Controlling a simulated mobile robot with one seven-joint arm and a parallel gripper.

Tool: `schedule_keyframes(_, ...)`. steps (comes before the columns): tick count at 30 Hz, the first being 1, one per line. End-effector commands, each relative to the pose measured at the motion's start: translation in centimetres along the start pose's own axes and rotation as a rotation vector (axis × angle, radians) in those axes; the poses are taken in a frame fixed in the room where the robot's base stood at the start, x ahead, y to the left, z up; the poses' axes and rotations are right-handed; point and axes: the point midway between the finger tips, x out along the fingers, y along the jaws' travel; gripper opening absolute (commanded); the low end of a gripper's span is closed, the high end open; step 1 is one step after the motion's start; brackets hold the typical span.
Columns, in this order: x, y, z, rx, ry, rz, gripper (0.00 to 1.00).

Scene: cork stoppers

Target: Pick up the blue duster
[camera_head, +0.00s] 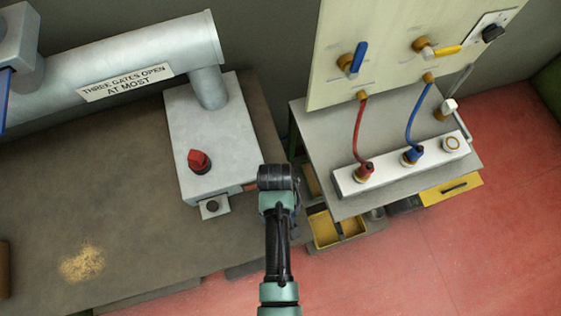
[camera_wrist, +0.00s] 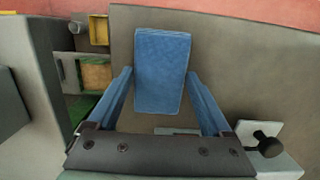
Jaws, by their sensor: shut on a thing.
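The blue duster (camera_wrist: 162,70) is a flat, cloth-like blue block in the upper middle of the wrist view. My gripper (camera_wrist: 160,76) has its two blue fingers on either side of the duster, their tips at its left and right edges, and is shut on it. In the head view my arm covers the gripper, and the duster does not show there.
A brown bench (camera_head: 130,220) carries a grey box (camera_head: 215,130) with a red knob and a patch of sawdust (camera_head: 82,263). A grey-topped stand (camera_head: 380,190) with red and blue hoses is to the right. Red floor (camera_head: 430,255) lies in front.

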Motion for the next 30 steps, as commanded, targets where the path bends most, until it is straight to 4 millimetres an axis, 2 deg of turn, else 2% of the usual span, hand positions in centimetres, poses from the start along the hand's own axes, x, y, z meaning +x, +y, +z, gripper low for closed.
schedule_keyframes(5,-1.6,0.0,0.1,0.000,0.002,0.000,0.30)
schedule_keyframes(12,-6.0,0.0,0.6,-0.001,0.004,0.001,0.30)
schedule_keyframes(18,-8.8,0.0,1.0,0.000,0.002,0.001,0.30)
schedule_keyframes(22,-9.6,0.0,1.1,0.000,0.000,0.000,0.30)
schedule_keyframes(29,-9.7,0.0,1.2,0.000,-0.001,0.000,0.30)
schedule_keyframes(30,-9.7,0.0,1.2,0.000,-0.001,0.000,0.82)
